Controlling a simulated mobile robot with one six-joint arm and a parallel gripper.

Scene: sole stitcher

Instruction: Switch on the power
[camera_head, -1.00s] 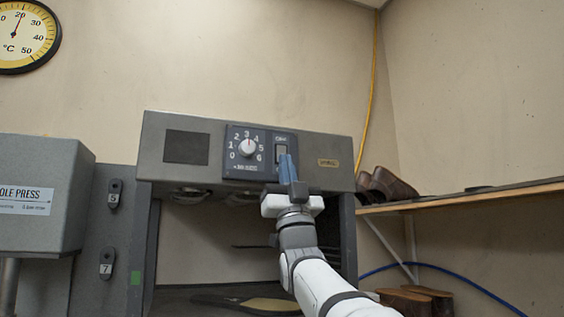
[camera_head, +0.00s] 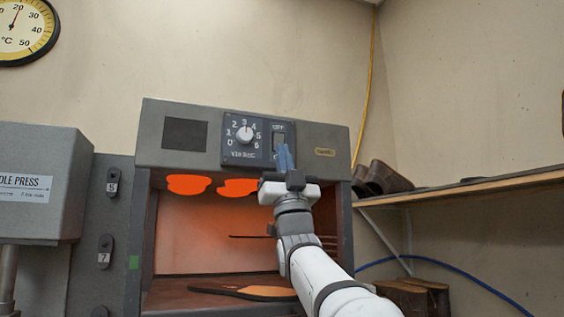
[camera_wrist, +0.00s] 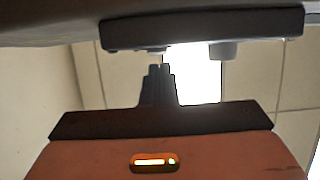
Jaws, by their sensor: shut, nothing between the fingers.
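The power switch (camera_head: 279,140) is a grey rocker on the dark control panel (camera_head: 257,150) of a grey heater cabinet, right of a white dial (camera_head: 245,134). The small label above the switch is blurred. My gripper (camera_head: 285,158) is shut and empty, pointing up at the panel. Its blue-looking fingertips overlap the switch's lower part in the head view; I cannot tell whether they touch it. In the wrist view the shut fingers (camera_wrist: 158,70) point towards the panel's dark edge (camera_wrist: 200,30). Two heating elements (camera_head: 188,184) glow orange inside the cabinet.
A dark sole (camera_head: 245,291) lies on the cabinet floor below the glowing elements. A grey sole press (camera_head: 40,180) stands at the left.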

